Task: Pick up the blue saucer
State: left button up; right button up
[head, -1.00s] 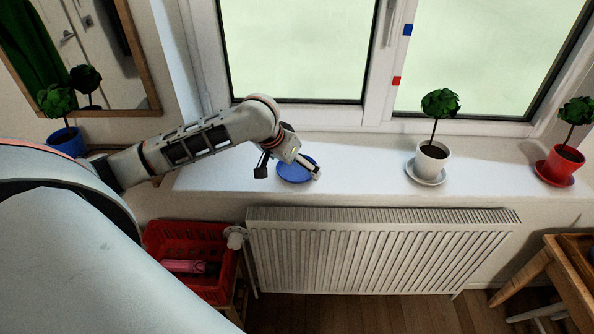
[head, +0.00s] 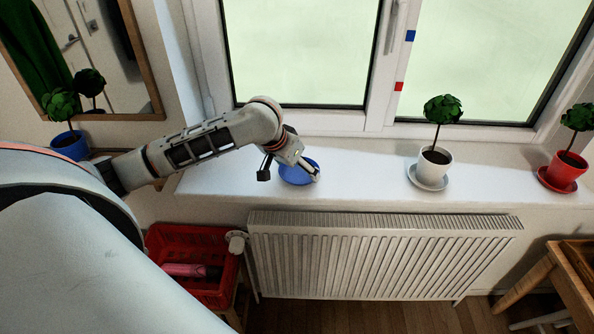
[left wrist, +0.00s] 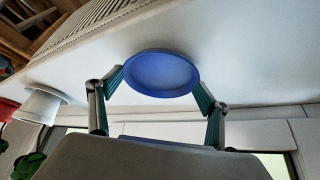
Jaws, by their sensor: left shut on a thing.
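The blue saucer (head: 295,176) is at the left part of the white windowsill in the head view. My left gripper (head: 304,170) is over it, with a finger across its right side. In the left wrist view the saucer (left wrist: 160,75) lies between the two fingers of my left gripper (left wrist: 160,88), which are closed on opposite sides of its rim. It is empty. I cannot tell whether it touches the sill or is slightly above it. My right gripper is not in view.
A white pot with a small tree (head: 434,158) stands right of the saucer, and a red pot (head: 563,167) farther right. A blue pot (head: 70,145) is at the far left. The window is behind, a radiator (head: 380,260) and red crate (head: 190,240) below. The sill between saucer and white pot is clear.

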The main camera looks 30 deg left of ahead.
aim_at(296, 175)
pick_arm(q)
notch_tip(296, 175, up, 19)
dwell(0.4)
jog(key=shift+a, duration=0.1)
